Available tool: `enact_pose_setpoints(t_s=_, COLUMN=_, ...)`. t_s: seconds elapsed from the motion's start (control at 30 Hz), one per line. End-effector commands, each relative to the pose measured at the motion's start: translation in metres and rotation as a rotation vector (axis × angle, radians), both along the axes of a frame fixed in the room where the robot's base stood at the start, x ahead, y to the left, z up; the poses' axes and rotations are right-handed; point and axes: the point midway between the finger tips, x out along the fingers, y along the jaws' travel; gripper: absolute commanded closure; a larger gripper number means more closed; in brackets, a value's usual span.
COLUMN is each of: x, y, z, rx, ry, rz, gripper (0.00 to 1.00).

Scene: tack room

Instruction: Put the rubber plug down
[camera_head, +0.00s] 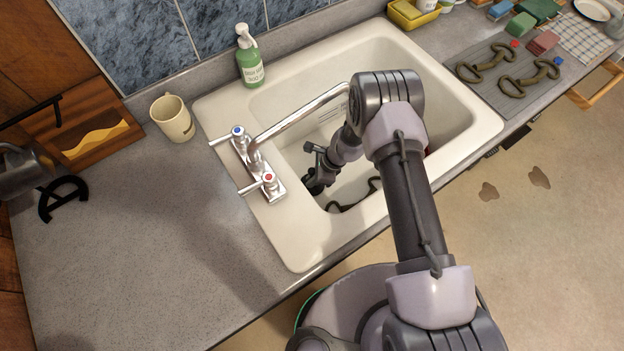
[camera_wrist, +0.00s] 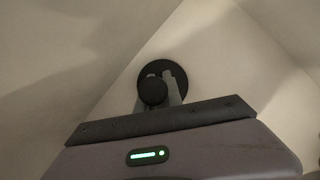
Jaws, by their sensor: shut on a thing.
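My gripper (camera_head: 318,180) reaches down into the white sink (camera_head: 470,122), near the tap end. In the wrist view, my gripper (camera_wrist: 160,82) is shut on the black rubber plug (camera_wrist: 152,91), whose small round part shows at the fingers. A wider black disc shows just beyond it against the pale sink surface. I cannot tell whether this disc is part of the plug or the drain. In the head view, the plug is not distinct from the dark fingertips.
The chrome tap (camera_head: 262,165) arches over the sink close to my arm. A dark metal piece (camera_head: 362,194) lies in the sink. A mug (camera_head: 172,118) and a green soap bottle (camera_head: 249,62) stand at the back. The left counter has free room.

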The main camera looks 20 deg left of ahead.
Motion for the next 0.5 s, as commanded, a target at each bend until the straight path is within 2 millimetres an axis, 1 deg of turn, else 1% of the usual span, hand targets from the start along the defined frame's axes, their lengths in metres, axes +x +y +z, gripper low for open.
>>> enact_pose_setpoints(t_s=0.03, x=0.0004, y=0.0001, z=-0.0025, rx=0.0, ry=-0.001, rz=0.0, gripper=1.0)
enact_pose_setpoints(t_s=0.17, x=0.0008, y=0.0001, z=-0.0004, rx=0.001, ry=-0.001, rz=0.0, gripper=1.0)
enact_pose_setpoints(t_s=0.3, x=0.0009, y=0.0, z=-0.0041, rx=0.001, ry=-0.001, rz=0.0, gripper=1.0)
enact_pose_setpoints(t_s=0.33, x=0.0008, y=0.0, z=-0.0041, rx=0.001, ry=-0.001, rz=0.0, gripper=0.88)
enact_pose_setpoints(t_s=0.43, x=0.0008, y=-0.0001, z=-0.0029, rx=0.0, ry=-0.001, rz=0.0, gripper=0.68)
enact_pose_setpoints(t_s=0.5, x=0.0008, y=-0.0001, z=-0.0029, rx=0.001, ry=-0.001, rz=0.0, gripper=0.68)
